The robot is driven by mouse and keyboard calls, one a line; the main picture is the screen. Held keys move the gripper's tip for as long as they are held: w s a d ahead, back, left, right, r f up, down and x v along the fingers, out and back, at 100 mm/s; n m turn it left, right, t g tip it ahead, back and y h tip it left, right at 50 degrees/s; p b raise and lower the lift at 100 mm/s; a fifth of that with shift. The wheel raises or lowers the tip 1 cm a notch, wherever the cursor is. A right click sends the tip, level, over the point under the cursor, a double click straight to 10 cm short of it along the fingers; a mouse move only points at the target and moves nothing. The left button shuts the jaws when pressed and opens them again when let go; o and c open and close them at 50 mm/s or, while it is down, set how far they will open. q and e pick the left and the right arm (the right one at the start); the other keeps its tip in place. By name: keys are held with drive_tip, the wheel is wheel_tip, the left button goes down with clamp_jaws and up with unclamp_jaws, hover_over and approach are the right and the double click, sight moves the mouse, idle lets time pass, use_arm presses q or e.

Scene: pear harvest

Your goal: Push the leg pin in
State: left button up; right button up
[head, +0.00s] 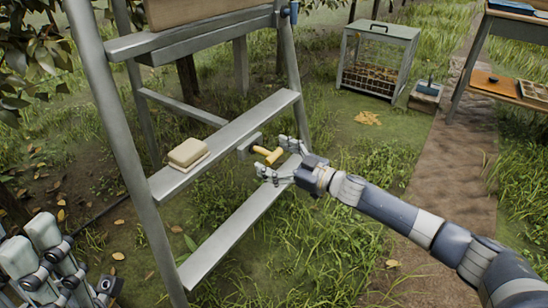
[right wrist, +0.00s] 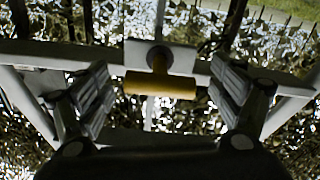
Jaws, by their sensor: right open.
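The leg pin (head: 269,155) is a yellow T-shaped handle at a grey bracket (head: 247,143) on the metal ladder stand (head: 225,145). In the right wrist view the pin's crossbar (right wrist: 160,86) lies level. A short yellow stem runs from it to a dark round socket in the bracket, and part of the stem shows outside. My right gripper (head: 272,157) is open, with one finger on each side of the crossbar. In the right wrist view both fingers stand apart from its ends. My left gripper (head: 42,258) is at the lower left; its opening is unclear.
A tan block (head: 188,153) lies on the middle step. A wire-sided crate (head: 378,60) stands on the grass behind, with a small box (head: 425,95) beside it. A wooden table (head: 498,85) is at the right. Leafy branches hang at the upper left.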

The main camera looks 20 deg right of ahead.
sight(252, 147)
drive_tip(key=c, duration=1.4)
drive_tip(key=x, duration=0.4)
drive_tip(key=shift+w+a+p, duration=0.1)
drive_tip(key=shift+p, duration=0.3)
drive_tip(key=shift+c, duration=0.2)
drive_tip(key=shift+r, duration=0.1)
drive_tip(key=o, duration=1.3)
drive_tip(key=shift+c, duration=0.2)
drive_tip(key=shift+o, duration=0.9)
drive_tip(key=shift+w+a, duration=0.1)
drive_tip(key=shift+a, duration=0.05)
